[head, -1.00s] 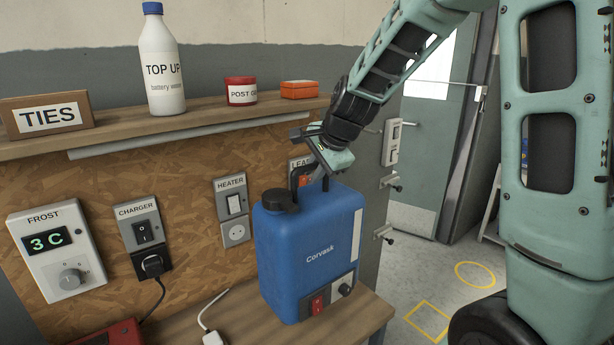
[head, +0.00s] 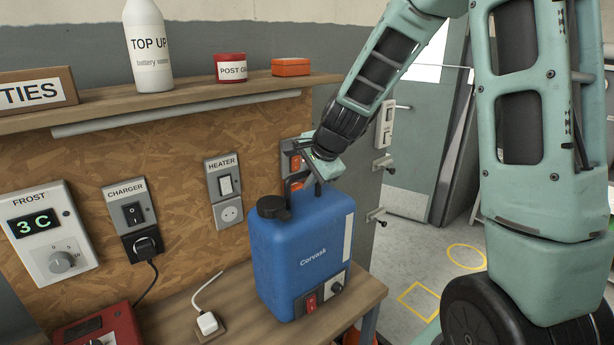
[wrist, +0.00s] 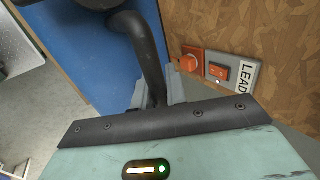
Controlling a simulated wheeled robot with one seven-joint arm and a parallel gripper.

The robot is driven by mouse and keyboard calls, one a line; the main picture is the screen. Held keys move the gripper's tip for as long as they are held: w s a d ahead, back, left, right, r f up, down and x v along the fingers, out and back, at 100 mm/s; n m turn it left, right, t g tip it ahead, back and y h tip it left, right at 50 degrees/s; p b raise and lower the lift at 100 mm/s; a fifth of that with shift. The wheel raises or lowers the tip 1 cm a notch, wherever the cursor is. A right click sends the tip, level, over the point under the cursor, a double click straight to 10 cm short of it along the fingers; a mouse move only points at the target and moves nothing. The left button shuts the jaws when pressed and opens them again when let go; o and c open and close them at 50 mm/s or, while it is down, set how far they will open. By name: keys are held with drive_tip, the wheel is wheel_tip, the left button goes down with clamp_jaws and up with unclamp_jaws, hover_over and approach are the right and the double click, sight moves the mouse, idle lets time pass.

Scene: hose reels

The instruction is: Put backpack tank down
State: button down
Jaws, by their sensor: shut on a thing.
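The backpack tank (head: 298,248) is a blue box marked Corvask, with a black cap, a black handle and a red switch low on its front. It stands upright at the right end of the wooden bench (head: 352,308); I cannot tell whether its base bears fully on the bench. My gripper (head: 318,168) is above the tank, shut on its black handle. In the wrist view the handle (wrist: 145,55) runs down between the fingers (wrist: 157,96), with the blue tank (wrist: 85,50) behind it.
A white plug (head: 207,323) lies on the bench left of the tank, and a red box (head: 100,330) sits farther left. The board behind carries the heater switch (head: 225,185) and charger switch (head: 132,213). A shelf (head: 190,106) with a bottle overhangs the bench.

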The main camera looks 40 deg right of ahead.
drive_tip(key=c, duration=1.4)
unclamp_jaws()
drive_tip(key=shift+f, duration=0.15)
drive_tip(key=shift+r, duration=0.25)
drive_tip(key=v, duration=1.2)
